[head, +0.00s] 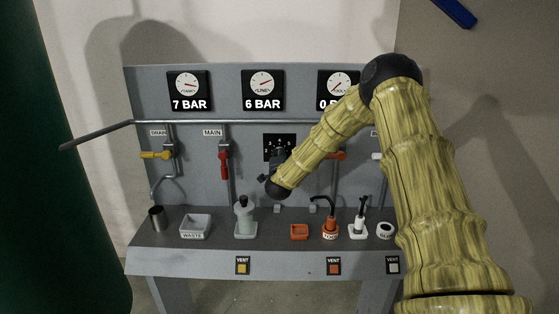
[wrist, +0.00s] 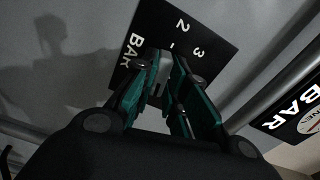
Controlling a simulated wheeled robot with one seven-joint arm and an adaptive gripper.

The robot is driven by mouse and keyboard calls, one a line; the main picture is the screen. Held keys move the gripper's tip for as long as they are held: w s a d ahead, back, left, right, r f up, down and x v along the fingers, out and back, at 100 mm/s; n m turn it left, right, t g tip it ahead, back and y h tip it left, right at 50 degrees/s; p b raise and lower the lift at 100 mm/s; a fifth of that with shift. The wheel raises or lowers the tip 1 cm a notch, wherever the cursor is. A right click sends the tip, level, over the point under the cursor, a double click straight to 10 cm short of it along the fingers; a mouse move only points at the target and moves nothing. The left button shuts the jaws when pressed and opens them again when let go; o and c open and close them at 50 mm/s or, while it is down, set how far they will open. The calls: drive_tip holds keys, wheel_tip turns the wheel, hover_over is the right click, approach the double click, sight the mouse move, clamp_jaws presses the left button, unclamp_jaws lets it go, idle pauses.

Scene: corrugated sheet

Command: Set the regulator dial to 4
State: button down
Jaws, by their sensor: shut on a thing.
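The regulator's black scale plate (head: 279,141) is on the upright panel, below the 6 BAR gauge. In the wrist view, the plate (wrist: 186,28) shows the numbers 2 and 3, a mark between them and the word BAR. The regulator dial (wrist: 157,70) is a grey knob at the plate, partly hidden by my fingers. My gripper (wrist: 168,72) is shut on the dial, with teal fingers on either side. In the head view, my gripper (head: 275,168) is partly hidden by my arm. The dial's pointer and exact setting cannot be read.
Gauges read 7 BAR (head: 189,91) and 6 BAR (head: 263,90); a third (head: 335,88) is partly covered. A yellow valve handle (head: 155,155) and red handle (head: 224,165) are left of the plate. Bottles and trays (head: 195,226) stand on the bench shelf below.

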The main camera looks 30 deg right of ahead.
drive_tip(key=shift+f+n+b, duration=0.2)
drive_tip(key=shift+n+b, duration=3.75)
drive_tip(key=shift+n, duration=3.85)
drive_tip(key=c, duration=1.4)
unclamp_jaws()
drive_tip(key=shift+c, duration=0.2)
drive_tip(key=shift+r, duration=0.15)
drive_tip(key=v, duration=1.2)
drive_tip(key=shift+d, duration=0.1)
